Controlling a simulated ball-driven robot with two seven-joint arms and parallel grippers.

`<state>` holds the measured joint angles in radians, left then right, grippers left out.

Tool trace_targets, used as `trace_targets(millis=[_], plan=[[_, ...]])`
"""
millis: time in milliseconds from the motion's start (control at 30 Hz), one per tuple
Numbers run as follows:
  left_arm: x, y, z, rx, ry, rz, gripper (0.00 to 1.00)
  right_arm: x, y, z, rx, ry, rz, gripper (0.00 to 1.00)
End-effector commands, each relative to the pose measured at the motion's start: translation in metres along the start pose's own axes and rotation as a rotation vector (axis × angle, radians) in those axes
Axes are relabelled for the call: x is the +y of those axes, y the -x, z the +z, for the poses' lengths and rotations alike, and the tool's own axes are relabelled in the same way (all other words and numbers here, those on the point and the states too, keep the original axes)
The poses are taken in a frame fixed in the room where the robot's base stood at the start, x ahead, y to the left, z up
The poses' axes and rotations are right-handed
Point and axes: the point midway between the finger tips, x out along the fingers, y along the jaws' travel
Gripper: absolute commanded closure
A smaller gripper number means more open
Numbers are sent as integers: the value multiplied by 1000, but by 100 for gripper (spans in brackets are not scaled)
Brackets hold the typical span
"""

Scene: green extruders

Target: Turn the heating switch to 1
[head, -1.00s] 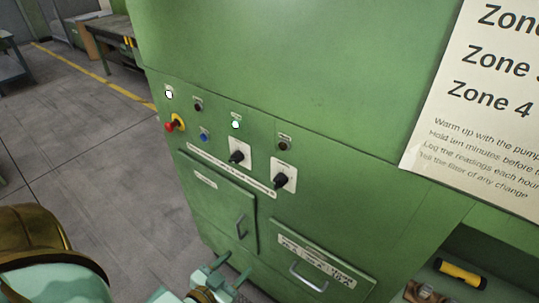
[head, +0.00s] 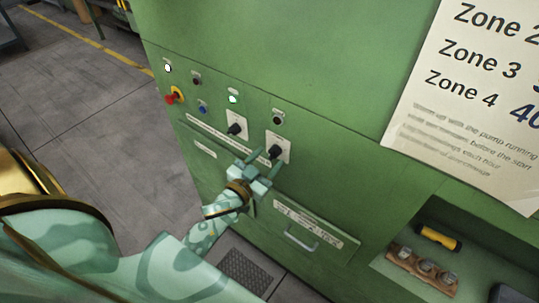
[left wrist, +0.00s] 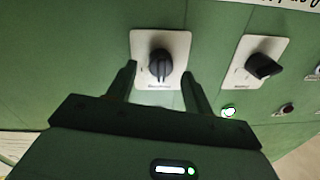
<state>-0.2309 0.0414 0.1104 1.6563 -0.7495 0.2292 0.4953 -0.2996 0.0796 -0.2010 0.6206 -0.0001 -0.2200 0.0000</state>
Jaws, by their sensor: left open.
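Two black rotary switches on white plates are on the green machine front, an upper-left one (head: 236,129) and a lower-right one (head: 275,152). Their labels are too small to read, so I cannot tell which is heating. My left gripper (head: 269,160) is open and empty, just in front of the lower-right switch. In the left wrist view, that switch (left wrist: 160,65) lies between the tips of my left gripper (left wrist: 159,73), with its knob roughly upright and no clear contact. The other switch (left wrist: 263,65) is to the right there, its knob turned aslant. My right gripper is out of view.
A red stop button (head: 172,98) and small lamps and buttons are left of the switches. A drawer handle (head: 301,238) sticks out below. A recess at the lower right holds a yellow-black cylinder (head: 438,237) and a brown holder (head: 424,270).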

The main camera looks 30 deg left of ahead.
Motion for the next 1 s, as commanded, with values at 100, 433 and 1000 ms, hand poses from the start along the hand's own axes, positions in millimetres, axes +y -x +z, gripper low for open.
trace_targets(millis=[100, 433, 1000], plan=[[0, -12, 0, 0, 1, 0, 49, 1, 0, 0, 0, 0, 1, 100], [0, -17, 0, -1, 1, 0, 49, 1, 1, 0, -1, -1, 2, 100], [0, -16, 1, 2, -45, -1, 93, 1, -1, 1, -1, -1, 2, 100]])
